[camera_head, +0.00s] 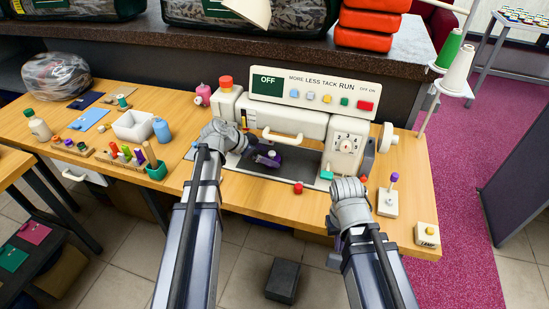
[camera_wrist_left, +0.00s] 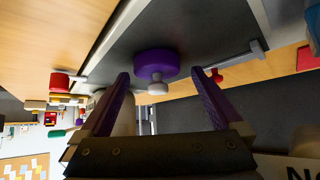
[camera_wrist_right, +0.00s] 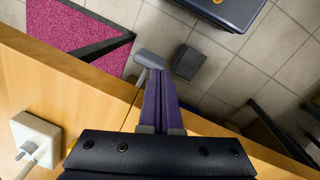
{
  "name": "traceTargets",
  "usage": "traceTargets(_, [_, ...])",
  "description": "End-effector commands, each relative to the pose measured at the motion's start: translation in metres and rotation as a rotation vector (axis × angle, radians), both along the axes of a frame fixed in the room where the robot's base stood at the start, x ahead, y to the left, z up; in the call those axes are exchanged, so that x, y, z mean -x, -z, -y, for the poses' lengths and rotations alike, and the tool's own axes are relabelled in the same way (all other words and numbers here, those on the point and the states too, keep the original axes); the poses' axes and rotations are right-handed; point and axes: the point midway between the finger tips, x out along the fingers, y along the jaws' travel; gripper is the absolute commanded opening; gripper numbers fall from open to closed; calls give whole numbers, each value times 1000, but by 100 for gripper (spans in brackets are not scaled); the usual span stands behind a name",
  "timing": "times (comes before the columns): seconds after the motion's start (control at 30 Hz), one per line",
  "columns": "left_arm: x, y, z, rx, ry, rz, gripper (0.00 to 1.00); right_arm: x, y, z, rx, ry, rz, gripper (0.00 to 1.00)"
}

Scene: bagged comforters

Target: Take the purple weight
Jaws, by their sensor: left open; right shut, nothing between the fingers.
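The purple weight (camera_wrist_left: 157,63) is a round purple disc with a pale knob. It sits on the dark bed plate of the sewing machine, and in the head view it is partly hidden by my left gripper (camera_head: 256,154). In the left wrist view my left gripper (camera_wrist_left: 160,75) is open, with one finger to each side of the weight and the weight near the fingertips. I cannot tell whether they touch. My right gripper (camera_wrist_right: 158,80) is shut and empty beyond the table's front edge; in the head view its hand is low at the right.
The sewing machine (camera_head: 312,119) stands behind the weight. A small red knob (camera_head: 298,188) and a green piece (camera_head: 326,175) lie near the plate's front edge. A purple-topped lever (camera_head: 388,201) and a lamp switch (camera_head: 427,235) stand at the right.

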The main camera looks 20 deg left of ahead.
Motion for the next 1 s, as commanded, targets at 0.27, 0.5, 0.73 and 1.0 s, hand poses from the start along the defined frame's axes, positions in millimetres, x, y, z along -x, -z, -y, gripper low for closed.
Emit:
traceTargets(0.27, [-20, 10, 21, 1, 0, 1, 100, 0, 10, 0, 0, 0, 0, 0])
traceTargets(0.5, [-21, 8, 21, 1, 0, 1, 92, 0, 8, 0, 0, 0, 0, 0])
traceTargets(0.73, [-20, 8, 20, 1, -1, 1, 66, 0, 8, 0, 0, 0, 0, 0])
traceTargets(1.0, [-19, 8, 20, 1, -1, 1, 36, 0, 8, 0, 0, 0, 0, 0])
